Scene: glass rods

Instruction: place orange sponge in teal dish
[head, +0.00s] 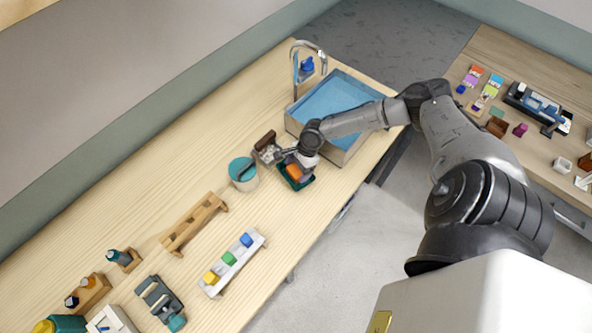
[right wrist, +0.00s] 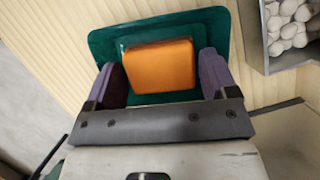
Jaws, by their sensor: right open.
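The orange sponge (head: 293,171) lies within the outline of the teal dish (head: 300,187) on the bench, just in front of the sink. In the right wrist view the sponge (right wrist: 160,65) sits over the dish's inner floor, inside the teal rim (right wrist: 101,43). My right gripper (head: 299,165) is right above the dish. In the right wrist view its two purple fingers (right wrist: 161,70) stand open on either side of the sponge, with a gap at each side. The dish's near edge is hidden by the gripper. My left gripper is not in view.
The sink (head: 335,105) with its tap (head: 322,58) lies behind the dish. A box of white pebbles (right wrist: 290,28) stands close beside the dish. A teal-topped tub (head: 243,176), a wooden rack (head: 194,222) and a white block rack (head: 233,265) stand to the left.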

